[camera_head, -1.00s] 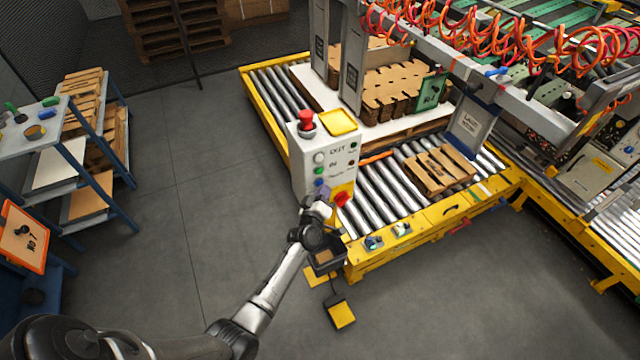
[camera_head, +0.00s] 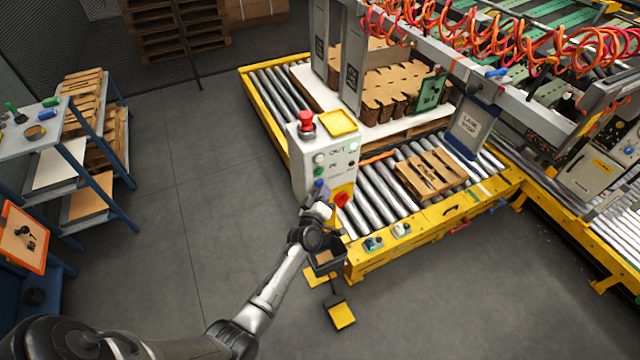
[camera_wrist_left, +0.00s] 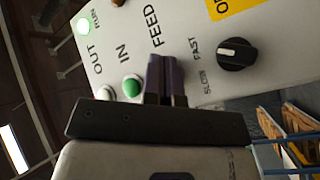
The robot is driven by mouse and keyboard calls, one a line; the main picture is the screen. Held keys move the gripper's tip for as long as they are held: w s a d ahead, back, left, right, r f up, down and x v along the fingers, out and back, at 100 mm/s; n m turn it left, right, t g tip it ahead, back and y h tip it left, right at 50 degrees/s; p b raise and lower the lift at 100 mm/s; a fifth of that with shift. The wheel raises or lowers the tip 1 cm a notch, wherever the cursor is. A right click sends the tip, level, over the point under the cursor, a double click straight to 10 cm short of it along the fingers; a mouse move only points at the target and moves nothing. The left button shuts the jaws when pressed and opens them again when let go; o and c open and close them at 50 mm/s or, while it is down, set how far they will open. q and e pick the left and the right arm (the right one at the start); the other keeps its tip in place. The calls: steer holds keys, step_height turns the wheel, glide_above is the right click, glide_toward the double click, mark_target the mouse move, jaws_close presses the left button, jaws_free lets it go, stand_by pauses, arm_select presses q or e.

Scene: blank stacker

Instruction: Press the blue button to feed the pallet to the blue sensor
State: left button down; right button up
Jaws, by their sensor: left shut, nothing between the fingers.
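The white control box (camera_head: 335,160) stands at the near left corner of the roller conveyor. Its blue button (camera_head: 318,183) is low on the face. My left gripper (camera_head: 320,195) is shut and empty, its tips at that button. In the left wrist view the shut fingers (camera_wrist_left: 165,80) meet the panel below the FEED label and hide the button there. A small wooden pallet (camera_head: 431,174) lies on the rollers. Two small sensors sit on the yellow front rail; the left one (camera_head: 373,243) looks bluish. My right gripper is not in view.
A red mushroom button (camera_head: 306,121) tops the box, and a black knob (camera_wrist_left: 237,54) sits beside the fingers. A foot pedal (camera_head: 340,313) is on the floor. A gantry and stacked blanks (camera_head: 395,90) stand behind.

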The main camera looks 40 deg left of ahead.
arm_select(q)
steer(key=shift+s+d, duration=0.25)
steer(key=shift+d, duration=0.25)
steer(key=shift+d+p, duration=0.1)
steer(key=shift+p, duration=0.2)
steer(key=d, duration=0.1)
steer(key=s+d+p, duration=0.1)
steer(key=d, duration=0.2)
steer(key=shift+s+d+p, duration=0.25)
steer(key=shift+s+p, duration=0.15)
stand_by(3.4)
